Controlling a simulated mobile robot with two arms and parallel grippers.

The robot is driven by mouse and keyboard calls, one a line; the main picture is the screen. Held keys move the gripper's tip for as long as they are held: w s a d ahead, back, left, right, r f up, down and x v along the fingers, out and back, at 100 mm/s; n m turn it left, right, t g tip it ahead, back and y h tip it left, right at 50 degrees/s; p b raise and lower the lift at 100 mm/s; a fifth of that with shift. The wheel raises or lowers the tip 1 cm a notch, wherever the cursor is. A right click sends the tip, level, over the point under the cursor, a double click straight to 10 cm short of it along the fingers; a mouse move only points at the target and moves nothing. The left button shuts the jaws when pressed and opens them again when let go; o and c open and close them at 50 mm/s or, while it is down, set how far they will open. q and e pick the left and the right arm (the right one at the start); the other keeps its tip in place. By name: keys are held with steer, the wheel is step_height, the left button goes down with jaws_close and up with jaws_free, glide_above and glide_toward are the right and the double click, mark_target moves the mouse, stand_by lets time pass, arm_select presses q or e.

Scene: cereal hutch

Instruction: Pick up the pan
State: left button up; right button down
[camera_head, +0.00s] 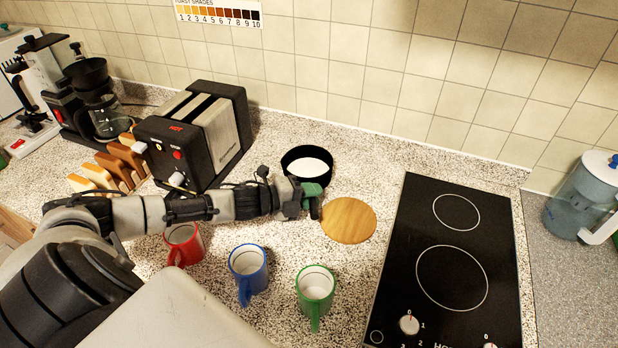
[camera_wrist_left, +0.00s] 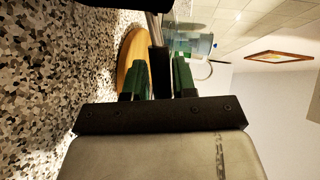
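The pan (camera_head: 307,154) is small, round and black with a pale inside. It sits on the speckled counter to the right of the toaster, beyond my left gripper (camera_head: 314,201). In the left wrist view the pan's dark handle (camera_wrist_left: 158,72), with a metal neck (camera_wrist_left: 153,27), lies between the two green fingers of my left gripper (camera_wrist_left: 159,76). Narrow gaps seem to show on both sides of the handle, so the fingers look open around it. Most of the handle is hidden by the gripper in the head view. My right gripper is not in view.
A round wooden board (camera_head: 349,220) lies just right of the gripper. Red (camera_head: 184,244), blue (camera_head: 248,271) and green (camera_head: 315,291) mugs stand nearer. A toaster (camera_head: 200,135) is left, a black cooktop (camera_head: 450,255) right, and a water pitcher (camera_head: 583,195) at far right.

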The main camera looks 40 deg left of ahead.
arm_select(q)
jaws_close()
steer(key=shift+w+r, duration=0.1)
steer(key=shift+r, duration=0.15)
